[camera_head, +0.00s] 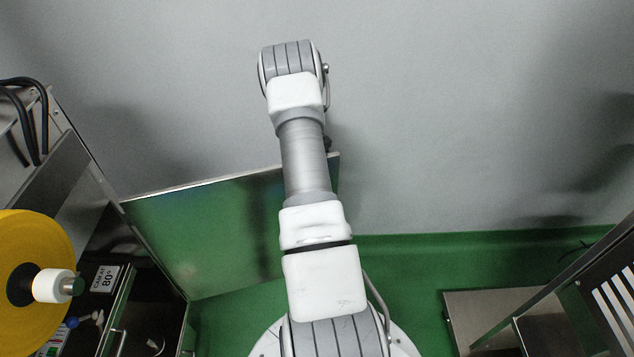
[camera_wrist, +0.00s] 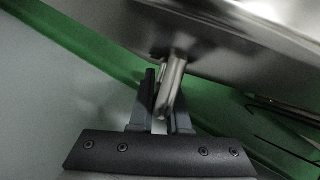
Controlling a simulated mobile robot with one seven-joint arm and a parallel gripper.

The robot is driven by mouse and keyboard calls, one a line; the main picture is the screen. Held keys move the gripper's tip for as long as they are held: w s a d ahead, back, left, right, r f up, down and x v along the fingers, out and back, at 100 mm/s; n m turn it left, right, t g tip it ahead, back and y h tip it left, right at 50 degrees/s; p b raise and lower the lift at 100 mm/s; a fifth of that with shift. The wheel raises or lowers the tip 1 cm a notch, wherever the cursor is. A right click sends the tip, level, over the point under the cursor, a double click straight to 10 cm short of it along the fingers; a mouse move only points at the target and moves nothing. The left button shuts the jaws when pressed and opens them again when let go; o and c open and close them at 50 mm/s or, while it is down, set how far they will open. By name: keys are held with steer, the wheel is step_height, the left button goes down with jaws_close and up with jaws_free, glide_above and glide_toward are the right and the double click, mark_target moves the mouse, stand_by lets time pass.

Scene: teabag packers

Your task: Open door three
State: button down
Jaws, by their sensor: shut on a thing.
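A steel door panel (camera_head: 225,232) stands swung out from the machine at the left in the head view, reflecting the green floor. In the wrist view, a steel panel (camera_wrist: 245,30) fills the top, with a metal handle (camera_wrist: 173,82) sticking out of it. My gripper (camera_wrist: 163,108) has its dark fingers closed around this handle, one on each side. In the head view my arm covers the panel's right end, and my gripper is hidden. No door number is readable, so I cannot tell which door this is.
The machine at the left carries a yellow reel (camera_head: 42,255) and a label reading 80° (camera_head: 106,279). Black hoses (camera_head: 38,120) lie at the upper left. A grey wall (camera_head: 450,110) stands beyond my arm. Steel equipment (camera_head: 560,310) is at the lower right, with green floor (camera_head: 405,280) between.

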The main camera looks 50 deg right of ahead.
stand_by(0.3)
steer(key=c, duration=0.9)
jaws_free()
steer(key=p+v, duration=0.2)
steer(key=v, duration=0.5)
steer(key=shift+w+r, duration=0.1)
steer(key=shift+r, duration=0.15)
steer(key=shift+r, duration=0.1)
